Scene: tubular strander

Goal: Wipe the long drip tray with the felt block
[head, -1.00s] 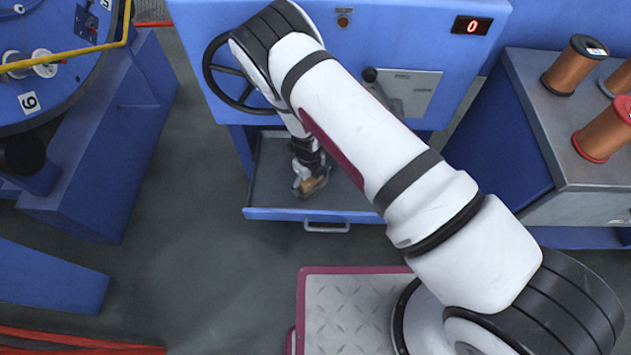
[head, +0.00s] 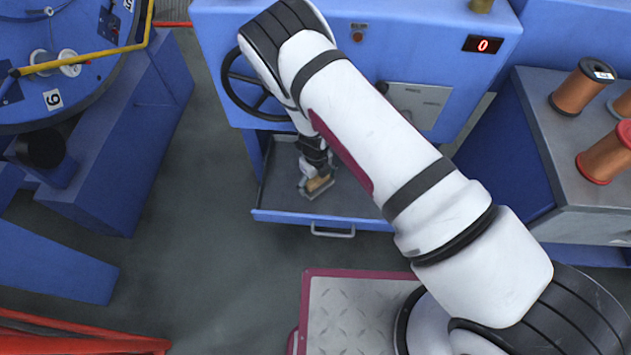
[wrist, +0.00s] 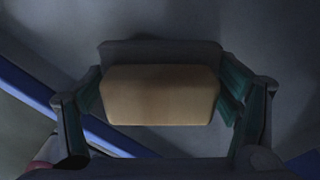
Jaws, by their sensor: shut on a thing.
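The long drip tray (head: 357,197) is a grey open drawer with a blue front edge and a pale handle, below the blue machine cabinet. My gripper (head: 316,180) is down inside the tray, left of its middle. It is shut on the felt block (wrist: 160,95), which has a tan upper part and a grey pad under it. The block also shows small in the head view (head: 320,184). In the wrist view the fingers close on the block from both sides. The block appears low over or on the tray floor; I cannot tell whether it touches.
A black handwheel (head: 252,83) and a grey lever panel (head: 412,103) are on the cabinet front above the tray. Copper-coloured spools (head: 580,88) stand on a bench at right. Blue machine parts (head: 120,150) stand at left. Grey floor lies open between.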

